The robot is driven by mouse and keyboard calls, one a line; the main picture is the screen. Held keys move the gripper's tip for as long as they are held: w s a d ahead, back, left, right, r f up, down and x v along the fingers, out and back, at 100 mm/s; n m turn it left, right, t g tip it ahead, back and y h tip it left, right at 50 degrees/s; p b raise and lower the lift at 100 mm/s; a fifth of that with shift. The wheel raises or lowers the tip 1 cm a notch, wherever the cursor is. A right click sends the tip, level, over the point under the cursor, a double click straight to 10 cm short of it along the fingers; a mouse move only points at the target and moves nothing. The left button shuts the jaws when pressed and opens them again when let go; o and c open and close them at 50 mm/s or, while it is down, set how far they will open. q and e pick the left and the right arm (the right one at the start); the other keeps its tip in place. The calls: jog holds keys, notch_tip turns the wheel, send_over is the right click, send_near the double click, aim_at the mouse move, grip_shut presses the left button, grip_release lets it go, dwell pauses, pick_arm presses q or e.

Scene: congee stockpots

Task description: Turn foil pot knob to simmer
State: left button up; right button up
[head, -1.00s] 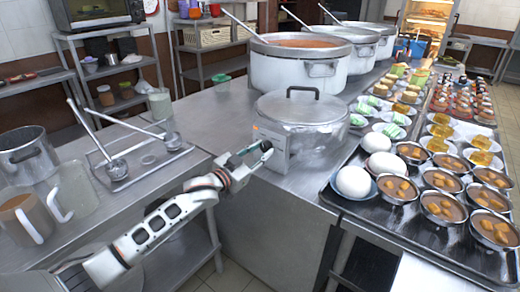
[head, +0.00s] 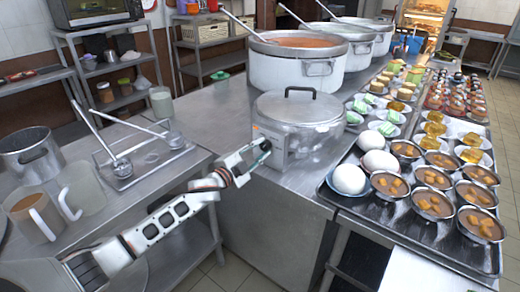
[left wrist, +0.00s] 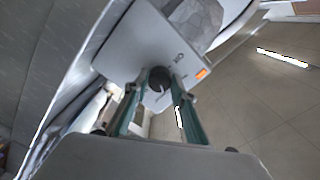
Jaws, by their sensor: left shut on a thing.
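The foil pot (head: 298,122) is a lidded silver cooker with a dark top handle, standing near the front edge of the steel counter. Its pale control panel (head: 270,140) faces my left arm; in the left wrist view the panel (left wrist: 125,45) carries printed marks and an orange patch. The round dark knob (left wrist: 159,77) sits on it between my fingertips. My left gripper (left wrist: 158,92) is shut on the knob, with one teal finger on each side. In the head view my left gripper (head: 262,150) covers the knob. The knob's setting cannot be read. My right gripper is out of view.
Large stockpots (head: 298,68) stand behind the foil pot. A dark tray (head: 430,235) of eggs and filled bowls lies close on its right. Mugs (head: 38,215) and ladles (head: 120,168) are on the left counter. Floor shows between the counters.

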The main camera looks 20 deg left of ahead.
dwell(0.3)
pick_arm(q)
jog(key=o, duration=1.1)
jog(key=v, duration=1.2)
